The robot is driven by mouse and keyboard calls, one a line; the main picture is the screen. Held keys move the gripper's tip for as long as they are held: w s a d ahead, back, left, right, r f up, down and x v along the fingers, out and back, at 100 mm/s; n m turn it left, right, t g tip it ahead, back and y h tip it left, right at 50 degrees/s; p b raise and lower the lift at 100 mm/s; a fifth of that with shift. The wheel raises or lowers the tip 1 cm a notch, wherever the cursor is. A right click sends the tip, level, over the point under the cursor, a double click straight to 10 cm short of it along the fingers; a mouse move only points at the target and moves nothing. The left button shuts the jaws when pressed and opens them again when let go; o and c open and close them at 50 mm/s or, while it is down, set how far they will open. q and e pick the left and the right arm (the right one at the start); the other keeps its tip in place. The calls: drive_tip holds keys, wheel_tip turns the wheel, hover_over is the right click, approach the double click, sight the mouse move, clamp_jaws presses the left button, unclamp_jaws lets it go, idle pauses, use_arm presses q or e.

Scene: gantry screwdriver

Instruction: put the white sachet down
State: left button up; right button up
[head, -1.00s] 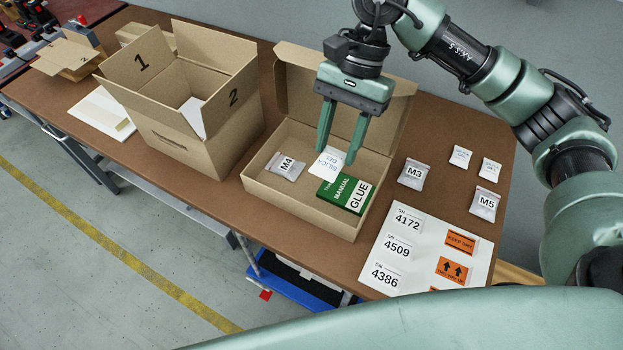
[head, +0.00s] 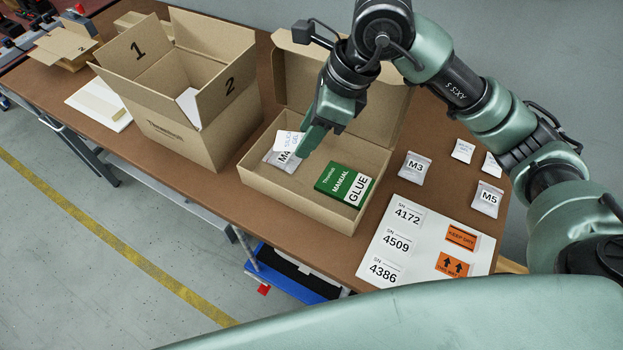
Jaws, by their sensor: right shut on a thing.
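The white silica gel sachet (head: 288,140) is in the grasp of my right gripper (head: 304,145), which is shut on it. It is over the left part of the low open carton (head: 298,206) and overlaps the grey M4 bag (head: 279,162) in the view. I cannot tell whether the sachet touches that bag. The green manual and glue box (head: 343,185) lies in the right part of the same carton. My fingers are seen edge-on. My left gripper is not in view.
The tall box marked 1 and 2 (head: 169,117) stands open to the left. The M3 bag (head: 414,168), the M5 bag (head: 486,199) and two small white sachets (head: 463,151) lie to the right. A label sheet (head: 417,260) lies near the table's front edge.

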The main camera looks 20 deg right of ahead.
sight(303, 193)
wheel_tip(303, 193, down, 17)
drive_tip(key=shift+r, duration=0.1)
idle(0.3)
drive_tip(key=o, duration=1)
drive_tip(key=shift+o, duration=0.2)
drive_tip(key=v, duration=1.2)
